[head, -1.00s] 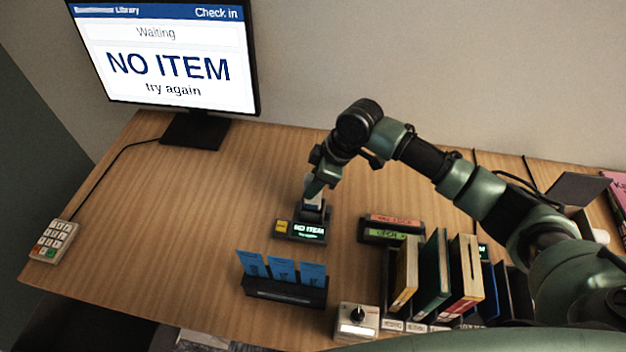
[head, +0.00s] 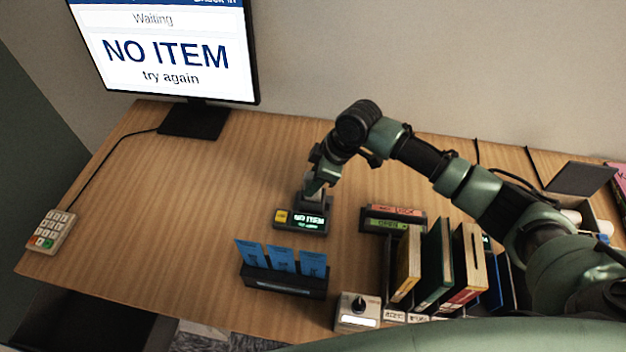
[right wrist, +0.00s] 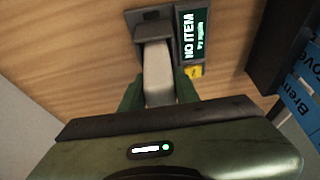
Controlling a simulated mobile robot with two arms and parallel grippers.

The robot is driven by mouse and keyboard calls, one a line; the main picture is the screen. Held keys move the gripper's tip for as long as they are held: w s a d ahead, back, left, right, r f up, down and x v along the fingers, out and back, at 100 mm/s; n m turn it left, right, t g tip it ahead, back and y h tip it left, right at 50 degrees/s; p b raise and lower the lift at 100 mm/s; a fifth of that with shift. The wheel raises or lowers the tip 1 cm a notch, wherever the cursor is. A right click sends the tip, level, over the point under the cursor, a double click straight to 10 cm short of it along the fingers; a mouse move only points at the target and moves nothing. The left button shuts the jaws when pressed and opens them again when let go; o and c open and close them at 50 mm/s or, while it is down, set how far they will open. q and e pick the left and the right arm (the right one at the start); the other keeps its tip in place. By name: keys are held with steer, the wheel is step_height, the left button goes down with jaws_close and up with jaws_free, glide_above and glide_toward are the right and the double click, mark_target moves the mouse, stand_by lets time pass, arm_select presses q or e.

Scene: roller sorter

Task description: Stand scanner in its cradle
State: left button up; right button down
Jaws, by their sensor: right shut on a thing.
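The scanner shows in the right wrist view as a pale handle (right wrist: 157,72) between my right gripper's fingers (right wrist: 158,92). Its far end meets the dark cradle (right wrist: 132,18). I cannot tell whether it is fully seated. In the head view the cradle unit (head: 312,233) stands on the desk with a yellow key and a lit display reading NO ITEM, try again. My right gripper (head: 316,186) is directly above the cradle, shut on the scanner, which it largely hides there. My left gripper is not in view.
A monitor (head: 165,50) reading NO ITEM stands at the back left, and a keypad (head: 50,230) at the left edge. A holder with blue cards (head: 285,279), a knob box (head: 357,311), a two-label unit (head: 393,224) and upright books (head: 437,265) lie nearby. The desk's left middle is clear.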

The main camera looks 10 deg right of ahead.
steer(key=shift+f, duration=0.45)
steer(key=c, duration=1)
jaws_free()
steer(key=shift+o, duration=0.2)
steer(key=shift+r, duration=0.1)
steer(key=b+v, duration=0.1)
steer(key=v, duration=0.6)
steer(key=shift+d+r, duration=0.15)
steer(key=shift+r, duration=0.1)
